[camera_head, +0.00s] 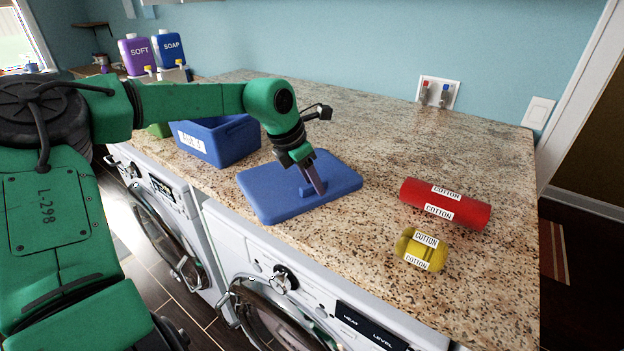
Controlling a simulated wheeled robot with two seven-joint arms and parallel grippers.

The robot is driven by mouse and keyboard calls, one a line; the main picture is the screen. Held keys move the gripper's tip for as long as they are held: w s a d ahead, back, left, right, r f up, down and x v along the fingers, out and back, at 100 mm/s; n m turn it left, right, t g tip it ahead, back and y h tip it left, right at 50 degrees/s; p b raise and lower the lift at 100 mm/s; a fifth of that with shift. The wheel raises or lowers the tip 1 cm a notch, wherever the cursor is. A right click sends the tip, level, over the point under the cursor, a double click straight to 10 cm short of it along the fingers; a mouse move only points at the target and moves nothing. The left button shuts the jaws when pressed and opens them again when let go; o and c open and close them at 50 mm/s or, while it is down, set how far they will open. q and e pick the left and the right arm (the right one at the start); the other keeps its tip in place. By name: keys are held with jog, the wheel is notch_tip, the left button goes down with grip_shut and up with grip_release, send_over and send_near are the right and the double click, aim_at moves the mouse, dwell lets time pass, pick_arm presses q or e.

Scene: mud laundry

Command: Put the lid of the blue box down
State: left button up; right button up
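The blue lid (336,173) lies flat on the granite counter, right of the blue box (238,137). The blue box is open at the top and carries a white label; my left arm covers part of it. My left gripper (314,181) points down at the handle in the middle of the lid. Its fingers overlap the handle from this view, and I cannot tell whether they grip it or stand open around it. My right gripper is not in view.
A red roll (445,203) and a yellow roll (421,249), both labelled COTTON, lie right of the lid. A purple bottle (136,56) and a blue soap bottle (169,48) stand at the back left. The counter (400,140) behind the lid is clear. Washing machines stand below.

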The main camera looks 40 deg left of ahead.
pick_arm(q)
jog(key=shift+a, duration=0.1)
jog(key=shift+r, duration=0.4)
jog(key=b+v, duration=0.2)
jog(key=v, duration=0.9)
jog(key=shift+s+r, duration=0.2)
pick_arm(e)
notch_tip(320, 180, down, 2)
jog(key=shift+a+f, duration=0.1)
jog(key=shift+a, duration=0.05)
pick_arm(q)
jog(key=shift+f, duration=0.1)
